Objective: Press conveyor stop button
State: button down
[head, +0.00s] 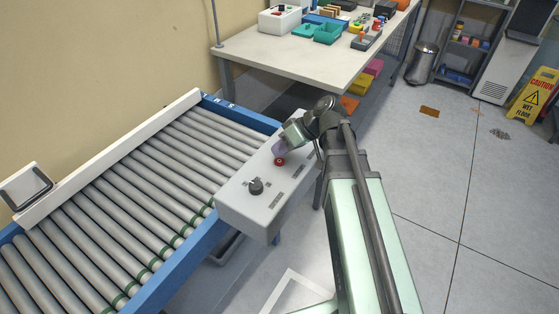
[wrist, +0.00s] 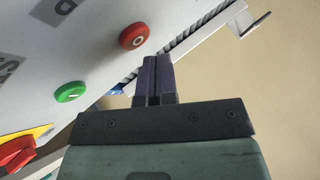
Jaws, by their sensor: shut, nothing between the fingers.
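The grey control box (head: 240,208) stands at the conveyor's side. In the wrist view a round red button marked with a circle (wrist: 134,36) sits on its panel, with a green button (wrist: 70,91) to the lower left. My gripper (head: 277,148) is over the panel in the head view, near a red control (head: 279,162); I cannot tell which red control this is. In the wrist view my gripper's dark fingers (wrist: 154,60) are together and empty. Their tips show right of and below the red button, and contact is not visible.
A red knob on yellow (wrist: 15,152) is at the wrist view's lower left. A black selector knob (head: 256,186) is on the box's near part. The roller conveyor (head: 130,190) runs along the left wall. A table (head: 320,65) with bins stands behind. Open floor lies right.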

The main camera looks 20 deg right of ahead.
aim_at(280, 160)
dwell(0.6)
jog(key=shift+f+b, duration=0.4)
jog(key=shift+f+b, duration=0.4)
dwell(0.4)
jog(key=shift+r, duration=0.1)
jog(key=shift+r+p, duration=0.75)
jog(key=shift+p, duration=0.05)
notch_tip(280, 160, up, 5)
jog(key=p, duration=0.5)
jog(key=shift+r, duration=0.1)
